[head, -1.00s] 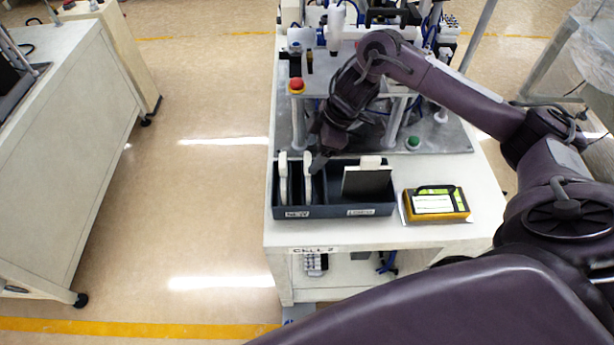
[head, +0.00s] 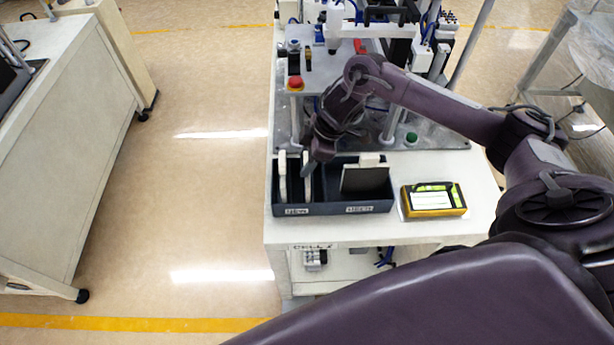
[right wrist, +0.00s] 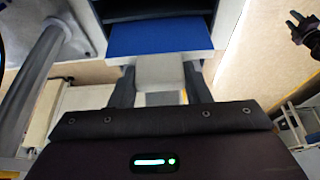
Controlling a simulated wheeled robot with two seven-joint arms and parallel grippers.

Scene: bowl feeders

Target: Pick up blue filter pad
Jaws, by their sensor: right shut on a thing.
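The blue filter pad (right wrist: 160,38) shows its blue face in the right wrist view, with a pale tab (right wrist: 160,70) towards me. My right gripper (right wrist: 160,88) is shut on that tab, one dark finger on each side. In the head view my right gripper (head: 309,170) is at the second slot of the dark tray (head: 333,208). There the held pad (head: 307,186) is a thin pale upright slab, partly hidden by the gripper. A dark shape at the upper right of the right wrist view looks like my left gripper (right wrist: 297,27); its jaws are unclear.
Another pale pad (head: 283,180) stands in the tray's left slot. A grey pad with a pale tab (head: 365,180) leans in the right compartment. A yellow-edged device (head: 433,200) lies right of the tray. Machine posts and a red button (head: 295,84) stand behind.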

